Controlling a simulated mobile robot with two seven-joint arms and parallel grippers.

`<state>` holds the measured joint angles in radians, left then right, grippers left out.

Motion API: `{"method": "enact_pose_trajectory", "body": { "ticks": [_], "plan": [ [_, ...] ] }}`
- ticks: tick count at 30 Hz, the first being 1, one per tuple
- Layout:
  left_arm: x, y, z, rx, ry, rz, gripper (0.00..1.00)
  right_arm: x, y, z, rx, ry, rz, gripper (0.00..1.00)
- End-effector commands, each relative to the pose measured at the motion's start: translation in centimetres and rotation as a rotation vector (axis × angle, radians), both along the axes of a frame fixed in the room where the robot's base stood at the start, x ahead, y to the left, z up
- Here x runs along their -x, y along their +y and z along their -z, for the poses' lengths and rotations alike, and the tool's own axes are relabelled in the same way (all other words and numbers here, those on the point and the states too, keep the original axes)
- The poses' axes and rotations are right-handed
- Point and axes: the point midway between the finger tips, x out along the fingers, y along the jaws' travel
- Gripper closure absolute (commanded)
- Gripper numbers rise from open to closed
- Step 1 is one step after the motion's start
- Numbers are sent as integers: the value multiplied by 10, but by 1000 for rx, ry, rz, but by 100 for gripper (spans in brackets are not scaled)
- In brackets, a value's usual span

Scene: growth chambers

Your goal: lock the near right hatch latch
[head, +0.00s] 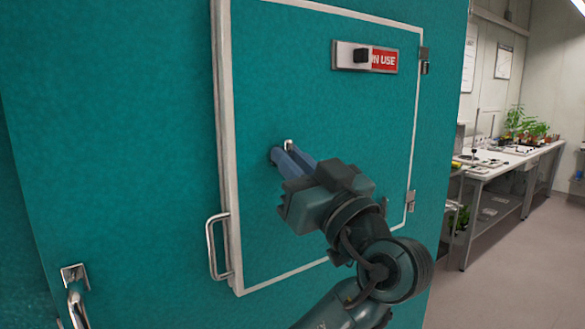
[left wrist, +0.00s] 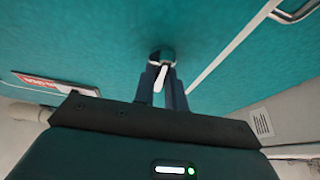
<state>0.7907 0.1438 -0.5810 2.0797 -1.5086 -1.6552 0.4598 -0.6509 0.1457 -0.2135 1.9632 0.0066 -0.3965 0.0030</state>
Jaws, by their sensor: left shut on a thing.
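The hatch (head: 330,110) is a teal panel with a pale frame, closed on a large teal chamber. My left gripper (head: 283,155) reaches to the middle of the hatch. Its fingers are shut on the hatch latch, whose small shiny metal end (head: 289,145) shows at the fingertips. In the left wrist view, the latch's dark round base (left wrist: 162,54) sits on the teal face and its pale lever (left wrist: 160,78) lies between the fingers (left wrist: 162,85). Most of the latch is hidden by the fingers in the head view, so its exact turn is hard to tell. My right gripper is out of view.
A metal handle (head: 214,248) stands out at the hatch's lower left edge. A sliding sign (head: 378,59) reading "IN USE", partly covered, is at the upper right. Hinges (head: 424,61) are on the right edge. A bench (head: 505,160) with plants stands beyond, with open floor before it.

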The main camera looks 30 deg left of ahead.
Motion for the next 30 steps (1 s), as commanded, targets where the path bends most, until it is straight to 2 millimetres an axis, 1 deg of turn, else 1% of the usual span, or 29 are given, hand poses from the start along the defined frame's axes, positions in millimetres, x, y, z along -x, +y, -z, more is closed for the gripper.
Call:
{"method": "enact_pose_trajectory", "body": {
  "ticks": [1,3,5,12,15,21,27,30],
  "plan": [
    [0,0,6,10,-22,1,100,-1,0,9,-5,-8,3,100],
    [0,0,8,27,-57,2,100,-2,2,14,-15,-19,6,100],
    [0,0,9,41,-94,2,100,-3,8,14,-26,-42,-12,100],
    [1,-1,11,119,-284,3,100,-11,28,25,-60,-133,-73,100],
    [1,-1,9,155,-371,3,100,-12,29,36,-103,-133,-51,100],
    [0,-1,6,225,-544,1,100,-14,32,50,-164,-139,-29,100],
    [0,0,3,297,-719,1,100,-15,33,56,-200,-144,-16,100],
    [0,-1,1,334,-807,1,100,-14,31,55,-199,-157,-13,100]
  ]
}}
